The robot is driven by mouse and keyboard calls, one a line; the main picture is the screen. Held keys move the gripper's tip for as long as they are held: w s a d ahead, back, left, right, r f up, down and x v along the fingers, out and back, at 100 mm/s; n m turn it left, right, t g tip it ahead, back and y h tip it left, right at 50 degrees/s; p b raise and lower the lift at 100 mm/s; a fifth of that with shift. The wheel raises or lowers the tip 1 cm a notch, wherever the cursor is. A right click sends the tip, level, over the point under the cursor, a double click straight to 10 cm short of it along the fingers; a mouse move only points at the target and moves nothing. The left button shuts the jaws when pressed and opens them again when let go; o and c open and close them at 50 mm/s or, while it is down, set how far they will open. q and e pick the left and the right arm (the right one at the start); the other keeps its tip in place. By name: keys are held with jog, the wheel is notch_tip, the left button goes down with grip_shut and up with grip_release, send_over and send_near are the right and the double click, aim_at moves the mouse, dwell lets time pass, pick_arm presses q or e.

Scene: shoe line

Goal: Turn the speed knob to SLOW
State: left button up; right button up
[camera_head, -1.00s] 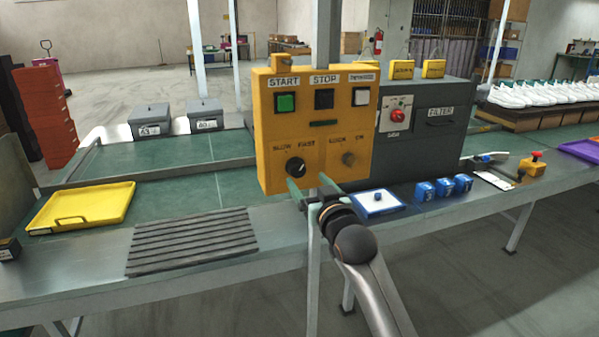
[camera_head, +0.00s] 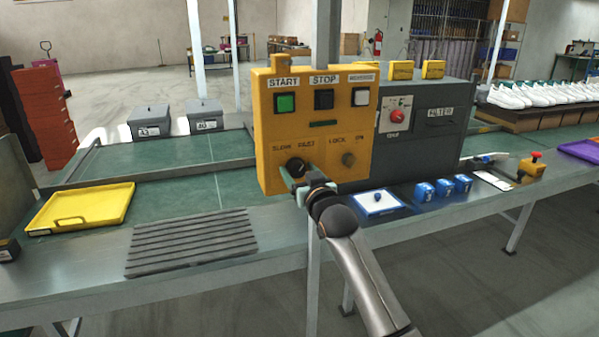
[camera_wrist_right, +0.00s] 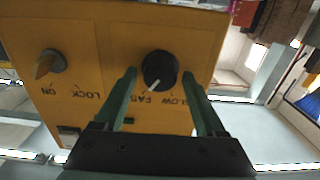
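The yellow control box (camera_head: 313,105) hangs on a post and carries a black speed knob (camera_head: 295,166) at its lower left, under the SLOW and FAST labels. In the right wrist view the box appears upside down, and the knob (camera_wrist_right: 158,68) has a white pointer line aimed toward the FAST label. My right gripper (camera_head: 297,176) is at the knob and partly covers it in the head view. In the wrist view its green fingers (camera_wrist_right: 159,76) stand apart on either side of the knob, with small gaps visible. My left gripper is in neither view.
A second knob (camera_head: 348,158) sits to the right under LOCK and ON. Above are a green START button (camera_head: 286,103), a black STOP button (camera_head: 324,99) and a white button (camera_head: 361,96). A grey filter box (camera_head: 430,125) stands close on the right.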

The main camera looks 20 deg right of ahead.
grip_shut()
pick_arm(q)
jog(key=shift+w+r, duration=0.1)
